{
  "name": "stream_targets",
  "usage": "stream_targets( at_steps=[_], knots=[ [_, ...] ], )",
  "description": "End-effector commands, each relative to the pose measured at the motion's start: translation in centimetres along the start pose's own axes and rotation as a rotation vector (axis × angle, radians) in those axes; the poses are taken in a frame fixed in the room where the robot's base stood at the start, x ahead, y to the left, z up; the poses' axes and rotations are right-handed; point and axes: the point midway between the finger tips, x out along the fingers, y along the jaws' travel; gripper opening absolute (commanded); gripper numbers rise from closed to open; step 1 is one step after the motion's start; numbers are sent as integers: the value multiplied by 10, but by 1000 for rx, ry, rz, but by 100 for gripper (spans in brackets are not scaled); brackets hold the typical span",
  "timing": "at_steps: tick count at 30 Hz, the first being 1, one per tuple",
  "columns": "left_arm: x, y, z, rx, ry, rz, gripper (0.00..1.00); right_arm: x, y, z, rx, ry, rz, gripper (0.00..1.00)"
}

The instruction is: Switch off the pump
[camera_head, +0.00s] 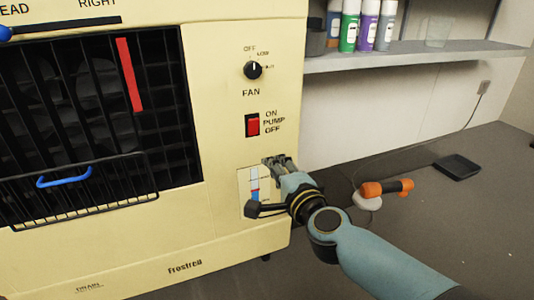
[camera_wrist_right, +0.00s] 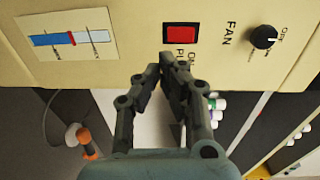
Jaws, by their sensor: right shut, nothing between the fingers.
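The pump switch (camera_head: 252,125) is a red rocker in a dark frame on the cream front panel, with ON above and OFF below the word PUMP. In the right wrist view the red rocker (camera_wrist_right: 181,34) lies just beyond the fingertips, partly beside the lettering. My right gripper (camera_head: 278,163) is shut and empty, below the switch and in front of the panel near the level gauge. In the wrist view its fingertips (camera_wrist_right: 161,70) are together, close to the panel; contact cannot be told.
The fan knob (camera_head: 253,70) is above the switch. A level gauge (camera_head: 254,187) is below it, partly behind my right gripper. A dark grille with a blue-handled basket (camera_head: 64,177) is left. An orange-and-black tool (camera_head: 386,188) lies on the counter at right.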

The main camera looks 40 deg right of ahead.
Motion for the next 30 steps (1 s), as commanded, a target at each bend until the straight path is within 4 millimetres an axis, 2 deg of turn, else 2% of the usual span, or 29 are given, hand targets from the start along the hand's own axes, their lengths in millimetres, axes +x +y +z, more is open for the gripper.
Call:
stream_targets(
  at_steps=[3, 7, 25, 29, 30],
  knots=[
    [-1, 1, -6, 1, 1, 1, 40, -14, 5, 0, 0, 0, 2, 0],
    [-2, 2, -10, 2, 1, 2, 40, -21, 5, 0, -1, 0, 0, 0],
    [-4, 2, -11, 1, 3, 2, 40, -22, 4, 0, 0, 0, 0, 0],
    [-19, 1, -22, -2, 20, 3, 40, -26, -9, -1, 0, 1, 5, 0],
    [-28, 2, -24, -4, 21, 4, 40, -30, -3, -3, -18, 3, 34, 0]
  ],
)
